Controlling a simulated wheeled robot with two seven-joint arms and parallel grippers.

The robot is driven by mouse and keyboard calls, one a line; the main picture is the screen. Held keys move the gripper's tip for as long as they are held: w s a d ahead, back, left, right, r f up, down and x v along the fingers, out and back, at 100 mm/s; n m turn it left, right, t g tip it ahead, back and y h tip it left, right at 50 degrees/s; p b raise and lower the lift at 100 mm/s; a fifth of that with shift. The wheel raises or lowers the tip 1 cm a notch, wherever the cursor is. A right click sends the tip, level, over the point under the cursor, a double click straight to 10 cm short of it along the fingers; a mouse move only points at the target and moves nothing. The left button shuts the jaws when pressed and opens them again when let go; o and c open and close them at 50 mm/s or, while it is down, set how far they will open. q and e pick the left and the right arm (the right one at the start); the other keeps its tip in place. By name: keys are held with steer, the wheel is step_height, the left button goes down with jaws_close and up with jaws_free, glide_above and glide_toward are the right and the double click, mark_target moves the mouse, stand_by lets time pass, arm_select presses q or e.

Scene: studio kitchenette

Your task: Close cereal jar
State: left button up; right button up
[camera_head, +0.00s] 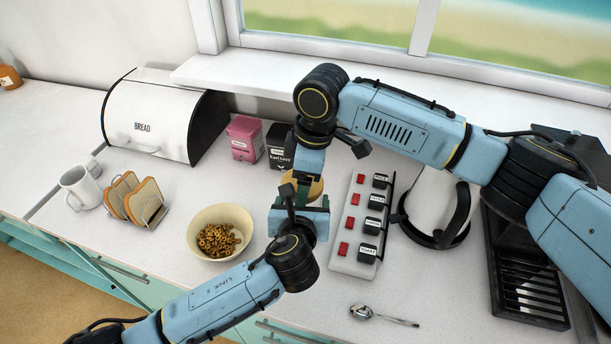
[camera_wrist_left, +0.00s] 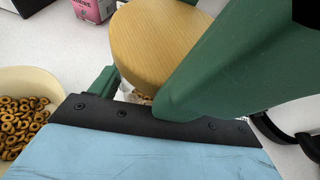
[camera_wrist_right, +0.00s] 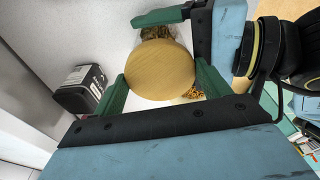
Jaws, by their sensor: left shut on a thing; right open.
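The cereal jar has a round wooden lid (camera_head: 315,188), mostly hidden by my grippers in the head view. In the left wrist view the lid (camera_wrist_left: 150,42) sits over the clear jar (camera_wrist_left: 138,97), with cereal showing below it. My left gripper (camera_head: 300,198) is shut on the jar from the front. My right gripper (camera_head: 304,178) comes down from above and is open. In the right wrist view its green fingers stand on either side of the lid (camera_wrist_right: 160,70). Cereal in the jar (camera_wrist_right: 155,33) shows past the lid's edge. I cannot tell whether the lid is fully seated.
A bowl of cereal rings (camera_head: 194,232) stands left of the jar. A white switch strip (camera_head: 349,236) and a white kettle (camera_head: 428,200) stand to the right. Tea boxes (camera_head: 243,138) and a bread bin (camera_head: 150,115) are behind. A spoon (camera_head: 383,315) lies in front.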

arm_select(q)
steer(key=shift+w+d+r, duration=0.1)
steer(key=shift+w+r, duration=0.3)
steer(key=shift+r, duration=0.4)
arm_select(e)
steer(key=shift+s+d+f, duration=0.1)
steer(key=shift+s+f, duration=0.25)
steer(key=shift+f, duration=0.25)
steer(key=shift+s+f, duration=0.3)
steer(key=shift+f, duration=0.25)
step_height(320, 180, up, 3)
steer(key=shift+d+r+g, duration=0.1)
steer(key=shift+g, duration=0.2)
steer(key=shift+d+r, duration=0.15)
steer(key=shift+r, duration=0.2)
arm_select(q)
steer(key=shift+w+a+f, duration=0.15)
steer(key=shift+a, duration=0.15)
arm_select(e)
steer(key=shift+o, duration=0.4)
